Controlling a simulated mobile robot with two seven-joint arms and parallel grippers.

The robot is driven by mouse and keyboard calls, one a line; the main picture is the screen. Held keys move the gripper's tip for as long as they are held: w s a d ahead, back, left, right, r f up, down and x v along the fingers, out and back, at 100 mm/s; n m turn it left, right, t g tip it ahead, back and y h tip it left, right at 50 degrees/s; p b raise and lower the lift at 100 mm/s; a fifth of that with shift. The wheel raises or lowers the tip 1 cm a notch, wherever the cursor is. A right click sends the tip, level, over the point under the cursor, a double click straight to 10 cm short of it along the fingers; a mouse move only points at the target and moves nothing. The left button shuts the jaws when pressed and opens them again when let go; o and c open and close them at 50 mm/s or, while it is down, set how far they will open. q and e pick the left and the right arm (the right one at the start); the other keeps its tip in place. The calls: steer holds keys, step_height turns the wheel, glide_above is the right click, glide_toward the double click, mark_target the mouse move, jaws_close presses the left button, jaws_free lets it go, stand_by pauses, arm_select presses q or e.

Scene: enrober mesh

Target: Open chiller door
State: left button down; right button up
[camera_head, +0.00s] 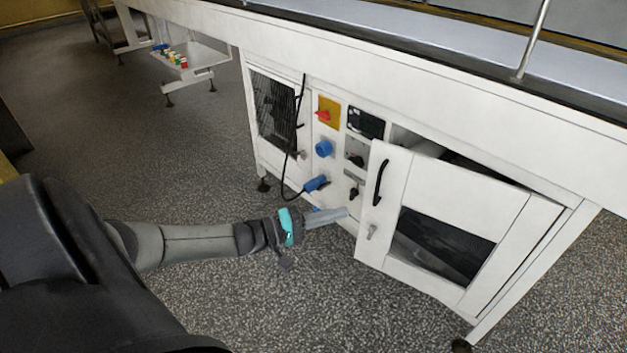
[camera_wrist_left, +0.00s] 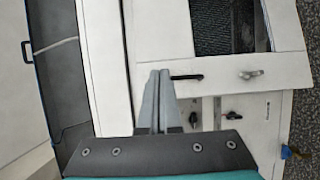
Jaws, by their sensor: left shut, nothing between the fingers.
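The chiller door (camera_head: 425,190) is a white panel with a dark window, a black handle (camera_head: 380,183) and a small latch (camera_head: 372,232). It stands ajar, its left edge swung out from the white cabinet. My left gripper (camera_head: 345,212) is shut and empty, just left of the door's free edge, below handle height. I cannot tell whether its tips touch the door. In the left wrist view, the closed fingers (camera_wrist_left: 157,75) appear beside the black handle (camera_wrist_left: 187,77), with the latch (camera_wrist_left: 250,74) farther right. My right gripper is out of view.
Left of the door, a control panel carries a red switch (camera_head: 323,115), a blue socket (camera_head: 323,149) and a blue plug (camera_head: 316,183) with a black cable. A mesh door (camera_head: 273,112) is farther left. The conveyor overhangs above. The speckled floor (camera_head: 230,300) in front is clear.

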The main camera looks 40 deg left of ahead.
arm_select(q)
steer(key=shift+s+d, duration=0.4)
steer(key=shift+d, duration=0.5)
steer(key=shift+s+d, duration=0.4)
steer(key=shift+d, duration=0.45)
steer(key=shift+p, duration=0.3)
